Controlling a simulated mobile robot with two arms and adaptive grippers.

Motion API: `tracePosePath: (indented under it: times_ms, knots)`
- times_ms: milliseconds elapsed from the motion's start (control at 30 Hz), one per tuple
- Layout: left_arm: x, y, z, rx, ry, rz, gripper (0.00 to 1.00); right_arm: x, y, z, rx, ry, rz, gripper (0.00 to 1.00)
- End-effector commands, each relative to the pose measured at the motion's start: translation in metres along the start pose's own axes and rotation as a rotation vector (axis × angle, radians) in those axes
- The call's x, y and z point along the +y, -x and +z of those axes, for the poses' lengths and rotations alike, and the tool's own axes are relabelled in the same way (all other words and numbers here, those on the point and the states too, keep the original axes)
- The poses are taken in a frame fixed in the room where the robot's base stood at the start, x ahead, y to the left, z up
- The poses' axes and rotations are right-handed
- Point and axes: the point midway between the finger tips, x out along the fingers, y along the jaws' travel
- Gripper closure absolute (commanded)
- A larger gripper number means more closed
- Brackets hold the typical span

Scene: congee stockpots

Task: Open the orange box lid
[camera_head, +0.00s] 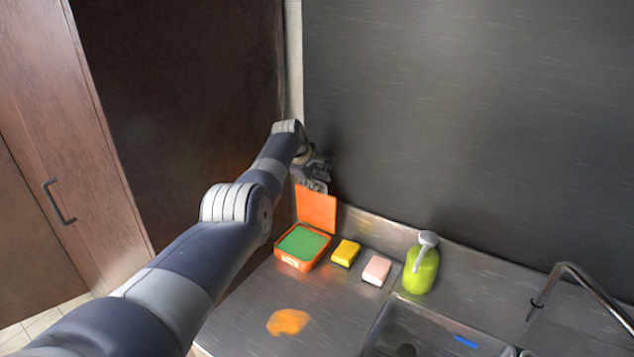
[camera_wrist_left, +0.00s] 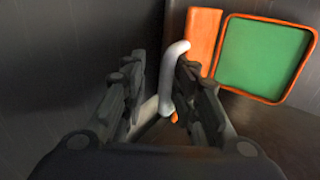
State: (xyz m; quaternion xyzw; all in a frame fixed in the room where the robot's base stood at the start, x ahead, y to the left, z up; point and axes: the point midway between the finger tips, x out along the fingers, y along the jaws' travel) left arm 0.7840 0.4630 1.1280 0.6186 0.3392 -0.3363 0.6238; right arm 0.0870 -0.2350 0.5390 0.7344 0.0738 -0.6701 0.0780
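The orange box (camera_head: 293,263) stands on the steel counter, with a green filling or inner surface (camera_head: 302,242). Its orange lid (camera_head: 317,211) is raised and stands upright at the back edge of the box. My left gripper (camera_head: 316,178) is above and behind the lid's top edge, close to it; I cannot tell whether they touch. In the left wrist view the fingers of my left gripper (camera_wrist_left: 165,95) are apart. The lid (camera_wrist_left: 203,38) shows there beside the right finger, with the box rim (camera_wrist_left: 221,52) to its right. My right gripper is in neither view.
A yellow sponge (camera_head: 346,251) and a pink sponge (camera_head: 376,269) lie right of the box. A green soap bottle (camera_head: 420,272) stands beside the sink (camera_head: 440,325) and faucet (camera_head: 575,270). An orange stain (camera_head: 288,322) marks the counter. A dark wall (camera_head: 460,120) rises behind.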

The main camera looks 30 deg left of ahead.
Motion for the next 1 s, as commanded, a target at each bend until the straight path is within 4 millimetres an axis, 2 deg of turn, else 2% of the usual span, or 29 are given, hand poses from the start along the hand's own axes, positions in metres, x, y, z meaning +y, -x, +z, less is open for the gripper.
tracePosePath:
  times_ms: [467,867,1000]
  knots:
    - [-0.004,-0.001,0.001,-0.003,-0.003,-0.009,0.70,0.001,0.000,0.001,0.000,0.001,0.001,0.60]
    - [-0.003,0.022,0.001,-0.001,-0.004,-0.006,0.70,0.000,0.000,-0.001,0.001,0.000,0.000,0.60]
    - [-0.002,0.038,0.001,0.000,-0.003,-0.004,0.70,0.000,0.000,-0.001,0.002,0.000,0.000,0.60]
